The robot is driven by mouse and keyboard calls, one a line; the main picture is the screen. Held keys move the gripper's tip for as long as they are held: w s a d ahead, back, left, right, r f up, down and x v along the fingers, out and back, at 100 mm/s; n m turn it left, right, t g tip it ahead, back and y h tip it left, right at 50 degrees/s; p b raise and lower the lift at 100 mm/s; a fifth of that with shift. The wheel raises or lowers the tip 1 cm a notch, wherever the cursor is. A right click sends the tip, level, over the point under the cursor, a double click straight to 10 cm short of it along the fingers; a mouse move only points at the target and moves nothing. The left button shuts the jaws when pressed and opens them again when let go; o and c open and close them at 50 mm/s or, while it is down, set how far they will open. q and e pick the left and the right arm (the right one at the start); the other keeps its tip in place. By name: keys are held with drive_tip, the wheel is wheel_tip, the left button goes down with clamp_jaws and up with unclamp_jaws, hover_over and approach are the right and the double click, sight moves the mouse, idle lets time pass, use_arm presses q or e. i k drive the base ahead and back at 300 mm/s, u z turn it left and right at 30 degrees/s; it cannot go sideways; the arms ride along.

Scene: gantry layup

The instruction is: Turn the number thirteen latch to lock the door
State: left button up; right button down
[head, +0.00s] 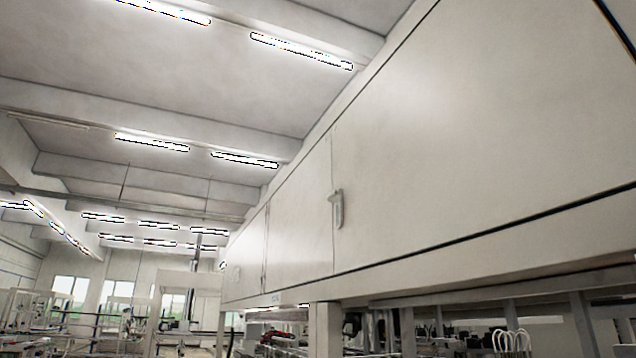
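A small light-grey latch (338,209) sits on the seam between two flat door panels of a long raised cabinet. It hangs about upright, longer than it is wide. The large right-hand door panel (470,130) is flush with its neighbour, the smaller left-hand panel (300,215). I cannot read a number thirteen on the latch or the panels. A smaller handle or latch shows at a seam farther left (264,280), too small to make out. Neither of my grippers is in view.
The cabinet rests on a post (326,328), with shelving and equipment under it. White looped hooks or cables (510,342) show at lower right. A cluttered workshop with windows (70,290) extends at lower left. The space in front of the panels looks clear.

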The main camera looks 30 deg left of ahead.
sight(333, 197)
drive_tip(key=u, duration=0.9)
drive_tip(key=i, duration=0.95)
drive_tip(key=z, duration=0.25)
